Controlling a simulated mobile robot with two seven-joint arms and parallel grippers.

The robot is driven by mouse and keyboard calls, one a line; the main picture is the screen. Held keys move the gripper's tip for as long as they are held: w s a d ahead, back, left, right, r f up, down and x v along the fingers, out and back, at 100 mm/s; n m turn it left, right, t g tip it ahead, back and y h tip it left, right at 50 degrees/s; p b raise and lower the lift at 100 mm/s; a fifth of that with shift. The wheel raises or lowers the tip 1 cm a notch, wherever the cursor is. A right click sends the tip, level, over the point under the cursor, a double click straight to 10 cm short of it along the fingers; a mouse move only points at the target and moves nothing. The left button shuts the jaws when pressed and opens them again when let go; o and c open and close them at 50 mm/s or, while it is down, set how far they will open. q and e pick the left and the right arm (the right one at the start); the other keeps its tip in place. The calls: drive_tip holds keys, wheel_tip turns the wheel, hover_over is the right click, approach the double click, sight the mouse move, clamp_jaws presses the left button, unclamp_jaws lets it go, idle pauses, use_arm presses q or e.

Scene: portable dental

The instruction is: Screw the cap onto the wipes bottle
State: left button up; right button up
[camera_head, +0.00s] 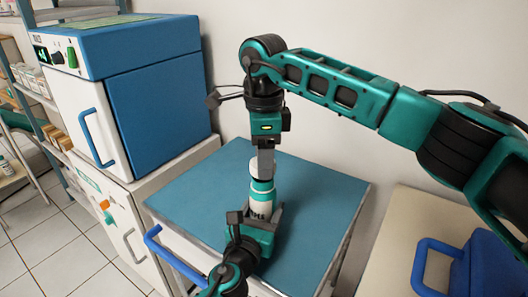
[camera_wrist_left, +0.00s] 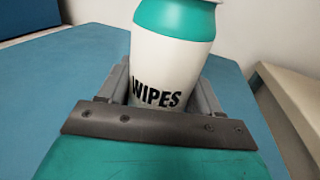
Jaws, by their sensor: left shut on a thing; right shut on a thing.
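The wipes bottle (camera_head: 260,205) is white with a teal shoulder and stands upright on the blue cart top. It fills the middle of the left wrist view (camera_wrist_left: 165,65), with "WIPES" printed on it. My left gripper (camera_head: 262,218) is shut around the bottle's lower body from the front. My right gripper (camera_head: 266,160) points straight down above the bottle and is shut on the white cap (camera_head: 264,166). The cap is at the bottle's top, in line with it. I cannot tell whether its thread is engaged.
The blue cart top (camera_head: 195,200) is otherwise clear around the bottle. A blue and white machine (camera_head: 150,90) stands on a cabinet at the left. A blue handled case (camera_head: 480,265) lies on a pale surface at the right. A wall rises behind the cart.

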sight(262, 194)
idle(0.3)
drive_tip(key=shift+f, duration=0.9)
drive_tip(key=shift+f, duration=0.55)
